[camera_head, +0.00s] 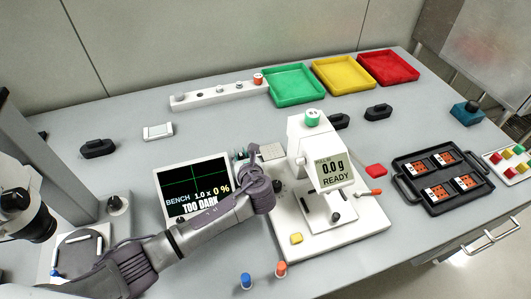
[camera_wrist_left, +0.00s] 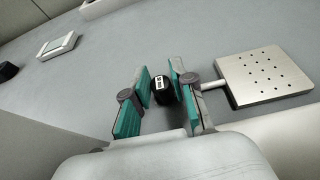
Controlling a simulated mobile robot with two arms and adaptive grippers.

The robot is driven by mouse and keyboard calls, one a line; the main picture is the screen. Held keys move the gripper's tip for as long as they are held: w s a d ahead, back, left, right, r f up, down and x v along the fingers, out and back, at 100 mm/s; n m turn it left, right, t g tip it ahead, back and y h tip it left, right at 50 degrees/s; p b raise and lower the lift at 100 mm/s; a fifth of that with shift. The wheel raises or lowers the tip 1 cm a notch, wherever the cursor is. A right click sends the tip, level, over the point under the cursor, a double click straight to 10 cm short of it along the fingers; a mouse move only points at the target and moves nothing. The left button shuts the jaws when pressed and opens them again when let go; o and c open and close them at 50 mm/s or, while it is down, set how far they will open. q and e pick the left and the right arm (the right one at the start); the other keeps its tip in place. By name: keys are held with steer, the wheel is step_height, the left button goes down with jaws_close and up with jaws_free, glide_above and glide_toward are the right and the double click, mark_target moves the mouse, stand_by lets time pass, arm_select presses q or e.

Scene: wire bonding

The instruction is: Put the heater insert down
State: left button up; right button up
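The heater insert is a square metal plate (camera_wrist_left: 265,76) with several small holes, a thin rod and a dark grip (camera_wrist_left: 162,90). It is at the right in the left wrist view. In the head view its pale plate (camera_head: 272,151) shows just left of the white bonder. The right finger hides part of the rod. In the head view my wrist mostly hides this gripper (camera_head: 241,154). Plate height above the bench is unclear. My right gripper is not seen.
The bonder (camera_head: 340,235) stands right of my left arm. A dark monitor (camera_head: 180,181) reading "TOO DARK" stands behind the arm. A white rail (camera_head: 215,93) and green, yellow and red trays are at the back. A black carrier (camera_head: 409,162) is at right. Back-left bench is mostly clear.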

arm_select(q)
jaws_close()
